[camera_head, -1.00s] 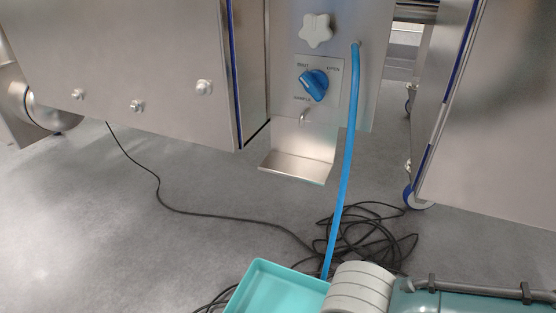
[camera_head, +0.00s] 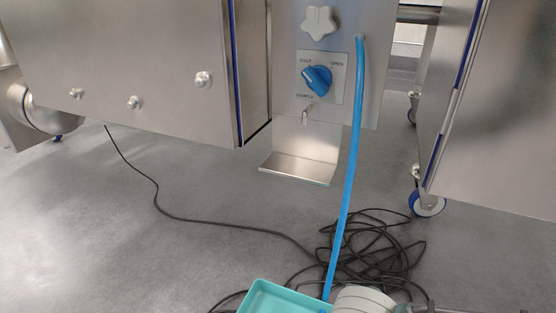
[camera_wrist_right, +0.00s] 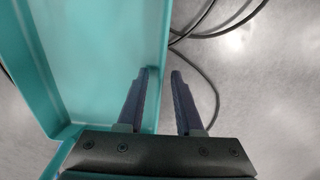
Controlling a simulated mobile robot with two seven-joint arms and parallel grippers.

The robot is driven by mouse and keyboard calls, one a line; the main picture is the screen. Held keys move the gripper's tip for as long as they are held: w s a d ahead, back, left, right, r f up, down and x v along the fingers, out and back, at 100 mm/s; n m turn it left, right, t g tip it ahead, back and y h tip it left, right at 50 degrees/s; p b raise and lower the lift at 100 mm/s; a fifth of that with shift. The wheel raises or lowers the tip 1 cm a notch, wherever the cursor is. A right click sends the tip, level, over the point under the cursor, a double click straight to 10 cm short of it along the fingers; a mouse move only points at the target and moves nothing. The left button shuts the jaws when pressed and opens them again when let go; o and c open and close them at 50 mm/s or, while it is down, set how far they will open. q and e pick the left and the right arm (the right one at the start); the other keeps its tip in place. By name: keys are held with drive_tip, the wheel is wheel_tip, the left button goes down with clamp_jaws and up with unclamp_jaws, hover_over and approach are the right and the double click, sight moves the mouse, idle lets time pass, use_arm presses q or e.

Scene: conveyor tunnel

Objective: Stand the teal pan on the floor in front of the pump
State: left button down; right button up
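The teal pan (camera_head: 283,300) shows at the bottom edge of the head view, mostly cut off, with the blue hose (camera_head: 346,190) passing close to it in the picture. In the right wrist view the pan (camera_wrist_right: 95,60) fills the left side. In the head view my right arm covers the space right of the pan. My left gripper is out of view. I cannot tell which thing, if any, is the pump.
A steel panel with a blue valve knob (camera_head: 317,79), a small spout and a drip shelf (camera_head: 297,170) stands ahead. Black cable (camera_head: 370,245) lies coiled on the floor. Steel housings flank both sides, the right on a caster (camera_head: 427,202). Grey floor (camera_head: 100,240) at left is mostly clear.

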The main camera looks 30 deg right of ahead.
drive_tip(key=s+a+r+m+t+y+p, duration=0.15)
drive_tip(key=r+m+p, duration=0.35)
drive_tip(key=r, duration=0.5)
drive_tip(key=s+a+r+m+y+p, duration=0.1)
drive_tip(key=a+r+m+p, duration=0.2)
drive_tip(key=r+m+p, duration=0.5)
drive_tip(key=s+d+r+m+t+h+b, duration=0.2)
drive_tip(key=d+r+m, duration=0.6)
drive_tip(key=r+m, duration=0.3)
drive_tip(key=shift+s, duration=0.25)
